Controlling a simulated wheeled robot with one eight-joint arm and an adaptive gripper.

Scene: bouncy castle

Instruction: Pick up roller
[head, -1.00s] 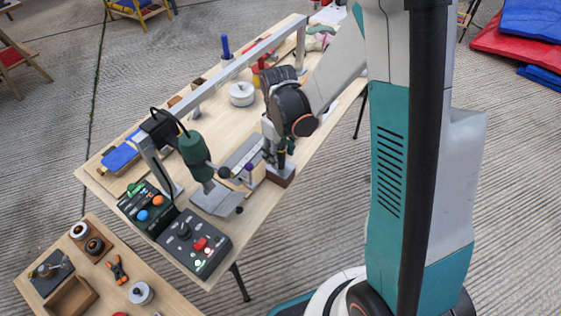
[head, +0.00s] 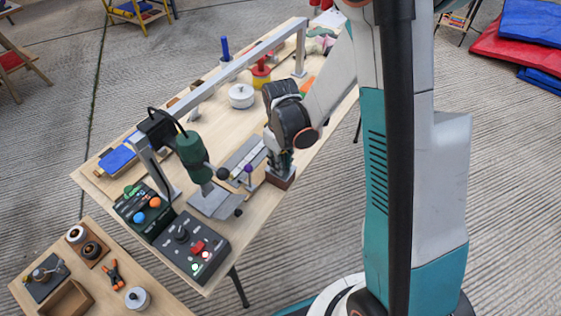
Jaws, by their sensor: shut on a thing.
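My gripper (head: 282,167) is over the near long edge of the wooden table, pointing down just above a small brown block (head: 281,181). Its fingers are shut on a small dark thing, which I take to be the roller. The fingers cover most of it, so its shape and ends do not show. I cannot tell whether it touches the block.
A purple-knobbed stick (head: 248,172) stands close by. A white round pot (head: 241,96) is behind. Two control boxes (head: 195,246) sit at the table's near end.

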